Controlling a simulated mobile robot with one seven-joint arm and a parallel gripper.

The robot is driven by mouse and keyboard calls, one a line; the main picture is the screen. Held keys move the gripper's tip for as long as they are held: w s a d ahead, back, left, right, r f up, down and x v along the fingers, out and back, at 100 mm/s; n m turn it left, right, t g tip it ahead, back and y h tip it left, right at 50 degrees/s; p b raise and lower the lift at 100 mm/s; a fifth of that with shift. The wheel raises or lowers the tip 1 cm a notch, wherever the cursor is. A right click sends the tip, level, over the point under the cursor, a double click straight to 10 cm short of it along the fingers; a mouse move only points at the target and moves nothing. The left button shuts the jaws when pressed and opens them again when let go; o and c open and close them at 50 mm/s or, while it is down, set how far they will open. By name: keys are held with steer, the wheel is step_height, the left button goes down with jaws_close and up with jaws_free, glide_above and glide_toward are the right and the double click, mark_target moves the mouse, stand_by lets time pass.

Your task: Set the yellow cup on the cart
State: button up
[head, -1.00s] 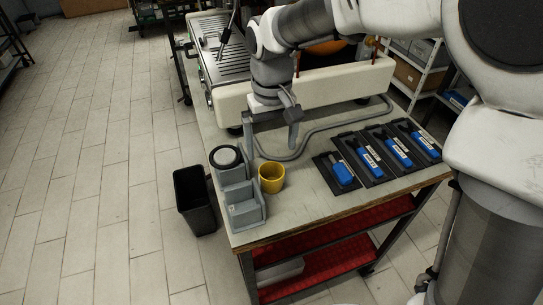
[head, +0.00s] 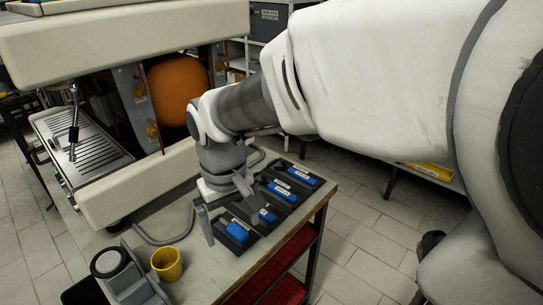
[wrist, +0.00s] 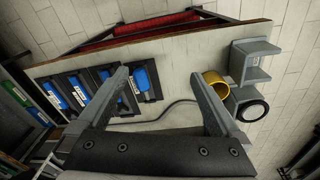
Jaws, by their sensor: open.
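The yellow cup (head: 167,263) stands upright on the light top of the cart (head: 200,283), beside a grey stepped holder. In the wrist view the cup (wrist: 215,83) is tilted by the camera angle and lies just beyond the right finger, which partly covers it. My gripper (head: 224,205) is open and empty above the cart top, to the right of the cup in the head view. The cup is outside that gap.
Black trays with blue tools (head: 237,231) lie on the cart right of the cup. The grey holder (head: 128,280) with a round black-rimmed piece is close on the cup's left. A grey hose (head: 165,238) and a large espresso machine (head: 130,190) are behind. Red shelf (head: 285,265) below.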

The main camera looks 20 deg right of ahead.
steer(key=s+d+r+m+t, duration=0.3)
steer(key=s+d+r, duration=0.3)
steer(key=s+d, duration=0.2)
steer(key=shift+s+d+r+t, duration=0.2)
steer(key=shift+s+d+t, duration=0.15)
steer(key=shift+s+t, duration=0.4)
steer(key=shift+w, duration=0.15)
